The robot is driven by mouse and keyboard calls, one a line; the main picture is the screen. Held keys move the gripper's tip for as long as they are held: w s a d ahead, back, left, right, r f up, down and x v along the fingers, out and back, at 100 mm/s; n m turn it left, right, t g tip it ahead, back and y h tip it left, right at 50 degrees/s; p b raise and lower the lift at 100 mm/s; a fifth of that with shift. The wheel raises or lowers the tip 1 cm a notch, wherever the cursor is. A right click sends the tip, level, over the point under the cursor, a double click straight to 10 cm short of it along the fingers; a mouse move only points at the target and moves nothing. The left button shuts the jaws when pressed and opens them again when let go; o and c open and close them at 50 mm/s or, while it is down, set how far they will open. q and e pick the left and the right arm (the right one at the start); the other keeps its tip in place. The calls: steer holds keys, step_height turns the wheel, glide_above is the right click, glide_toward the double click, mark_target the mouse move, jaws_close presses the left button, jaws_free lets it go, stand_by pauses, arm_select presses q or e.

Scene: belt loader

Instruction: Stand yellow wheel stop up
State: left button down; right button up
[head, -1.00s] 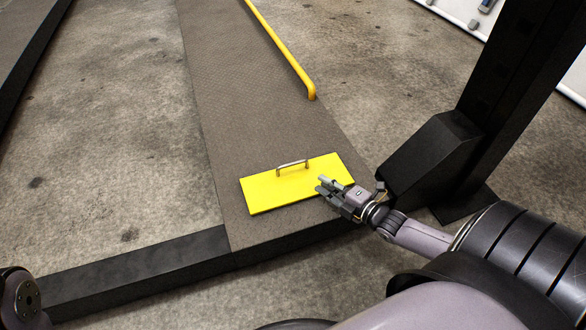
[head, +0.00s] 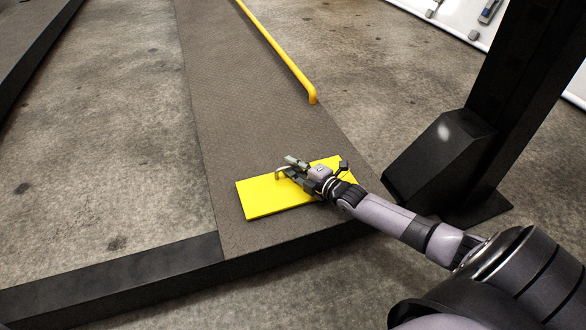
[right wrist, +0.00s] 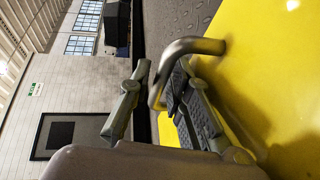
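The yellow wheel stop (head: 262,198) lies flat as a plate on the near end of the dark ramp track (head: 215,110) in the head view. Its metal handle (head: 279,173) stands up from its top face and is partly hidden by my right gripper (head: 291,167). In the right wrist view the handle (right wrist: 192,46) reaches between the two fingers of my right gripper (right wrist: 155,105). The fingers stand apart, with a gap beside the handle's bar. The yellow face (right wrist: 275,75) fills the right side of that view. My left gripper is not in view.
A yellow rail (head: 280,50) runs along the track's right side beyond the wheel stop. A black post with a slanted base block (head: 440,155) stands close on the right, beside my right arm. Bare concrete floor (head: 110,130) lies left of the track.

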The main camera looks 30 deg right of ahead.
steer(key=shift+c, duration=0.3)
jaws_close()
stand_by(0.4)
